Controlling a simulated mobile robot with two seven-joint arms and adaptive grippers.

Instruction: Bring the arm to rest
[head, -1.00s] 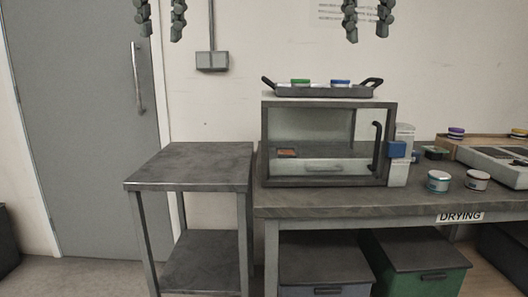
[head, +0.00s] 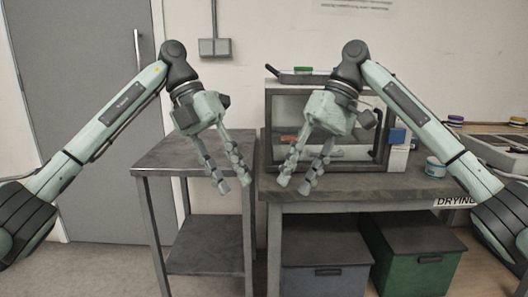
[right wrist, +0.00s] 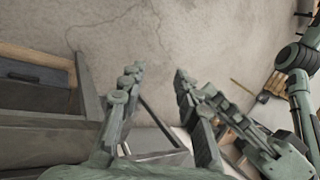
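Both of my arms are bent in front of me, with their grippers hanging down and tilted slightly inward. My left gripper (head: 233,184) is in front of the right part of the side table, with its two fingers apart and nothing between them. My right gripper (head: 294,185) is in front of the drying bench's left end, also with fingers apart and empty. In the right wrist view, the right gripper (right wrist: 158,82) shows two separated fingers with bare floor between them. My left arm is visible to their right there.
A grey side table (head: 165,155) stands left of the drying bench (head: 400,190). A glass-fronted cabinet (head: 383,130) stands on the bench, partly hidden by my right gripper, with a tray (head: 290,78) on top. A tin (head: 434,167) stands right of it. Bins (head: 320,250) sit below.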

